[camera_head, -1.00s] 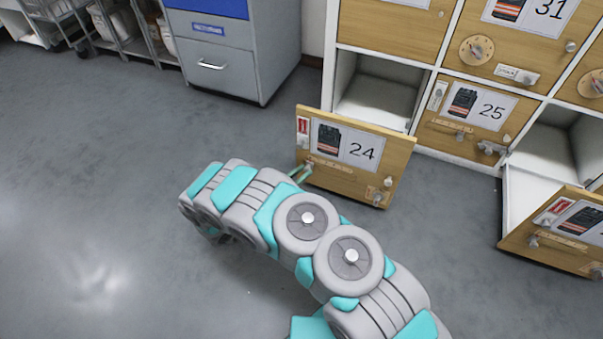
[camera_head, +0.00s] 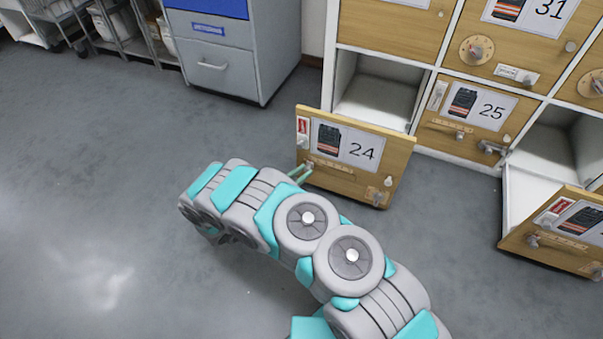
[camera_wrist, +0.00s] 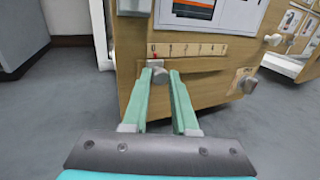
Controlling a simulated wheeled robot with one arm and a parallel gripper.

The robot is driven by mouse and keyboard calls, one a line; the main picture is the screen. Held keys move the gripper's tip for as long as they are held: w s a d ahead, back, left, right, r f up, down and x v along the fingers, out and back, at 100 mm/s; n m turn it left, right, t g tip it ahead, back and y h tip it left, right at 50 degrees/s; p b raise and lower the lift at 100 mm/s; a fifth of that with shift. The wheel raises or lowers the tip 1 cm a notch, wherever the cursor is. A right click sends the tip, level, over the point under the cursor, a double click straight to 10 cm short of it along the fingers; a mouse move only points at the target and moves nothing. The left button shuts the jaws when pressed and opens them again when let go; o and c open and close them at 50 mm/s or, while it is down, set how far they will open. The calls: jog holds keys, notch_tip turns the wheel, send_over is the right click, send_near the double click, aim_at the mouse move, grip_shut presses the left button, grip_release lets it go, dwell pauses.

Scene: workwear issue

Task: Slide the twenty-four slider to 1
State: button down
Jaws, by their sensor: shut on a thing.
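The wooden front numbered 24 (camera_head: 345,185) stands pulled out from the cabinet. The wrist view shows its slider scale (camera_wrist: 190,50) in the lower half of the front, with 0 at the left end and a row of higher numbers to the right. The slider's round grey knob (camera_wrist: 160,77) is below the left end, and a red pointer (camera_wrist: 153,57) is at about 0. My gripper (camera_wrist: 158,84) has its two green fingers on either side of the knob, shut on it. In the head view my gripper (camera_head: 301,173) reaches the front's lower left from my arm.
A white knob (camera_head: 388,182) and a small latch plate (camera_head: 376,195) are at the right of front 24. Another front (camera_head: 555,240) stands out at the right. The floor at the left is clear.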

jog(key=shift+s+d, duration=0.25)
jog(key=shift+d, duration=0.4)
jog(key=shift+s+d, duration=0.2)
jog(key=shift+d, duration=0.45)
jog(key=c, duration=0.7)
grip_release()
jog(key=shift+a, duration=0.1)
jog(key=shift+a, duration=0.1)
jog(key=p+v, duration=0.1)
jog(key=v, duration=0.6)
jog(key=shift+s+a, duration=0.2)
jog(key=shift+s, duration=0.05)
